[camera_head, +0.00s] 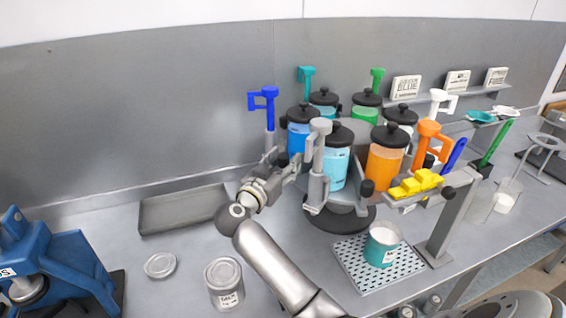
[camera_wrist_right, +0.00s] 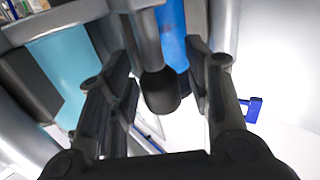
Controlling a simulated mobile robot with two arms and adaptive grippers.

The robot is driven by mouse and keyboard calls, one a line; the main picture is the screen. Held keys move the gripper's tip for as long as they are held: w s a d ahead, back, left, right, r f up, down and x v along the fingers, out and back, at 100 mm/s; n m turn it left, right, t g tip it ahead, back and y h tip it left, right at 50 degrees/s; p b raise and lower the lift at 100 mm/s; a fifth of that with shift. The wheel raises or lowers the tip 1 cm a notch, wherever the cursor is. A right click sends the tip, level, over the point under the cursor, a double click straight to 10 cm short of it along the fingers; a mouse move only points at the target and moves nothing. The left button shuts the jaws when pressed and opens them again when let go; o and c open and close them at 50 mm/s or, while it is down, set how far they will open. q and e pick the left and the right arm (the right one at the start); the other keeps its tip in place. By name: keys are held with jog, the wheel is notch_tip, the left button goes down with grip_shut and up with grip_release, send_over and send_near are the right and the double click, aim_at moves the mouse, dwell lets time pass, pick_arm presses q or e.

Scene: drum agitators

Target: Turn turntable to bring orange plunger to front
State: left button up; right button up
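The turntable (camera_head: 322,218) has a dark round base and carries canisters with black lids. The orange plunger (camera_head: 429,129) stands at its right side, beside the orange canister (camera_head: 384,166). The light grey plunger (camera_head: 319,150) is at the front, and the blue plunger (camera_head: 268,108) is at the left. My right gripper (camera_head: 288,168) is at the turntable's left front. In the right wrist view its open fingers (camera_wrist_right: 165,95) straddle a dark knob (camera_wrist_right: 160,92) at the end of a grey rod, with gaps at both sides. My left gripper is not in view.
A stand with a yellow piece (camera_head: 415,184) is close to the turntable's right front. A teal cup (camera_head: 381,246) sits on a perforated tray (camera_head: 350,262). A can (camera_head: 224,284) and a lid (camera_head: 160,265) are at left front. A grey tray (camera_head: 183,210) lies behind them.

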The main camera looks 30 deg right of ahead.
jog(key=shift+s, duration=0.1)
jog(key=c, duration=0.5)
jog(key=shift+r, duration=0.1)
grip_shut()
jog(key=shift+w+r+g+p, duration=0.15)
jog(key=shift+w+g+p, duration=0.2)
jog(key=shift+w, duration=0.1)
jog(key=shift+w+m+g+h, duration=0.25)
jog(key=shift+w+m+h, duration=0.05)
jog(key=shift+w+m, duration=0.1)
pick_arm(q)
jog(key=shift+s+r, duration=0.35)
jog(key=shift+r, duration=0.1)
pick_arm(e)
jog(key=shift+w+d+m+g, duration=0.2)
jog(key=shift+w+m+g, duration=0.35)
jog(key=shift+w, duration=0.4)
jog(key=o, duration=0.5)
grip_release()
jog(key=shift+o, duration=0.9)
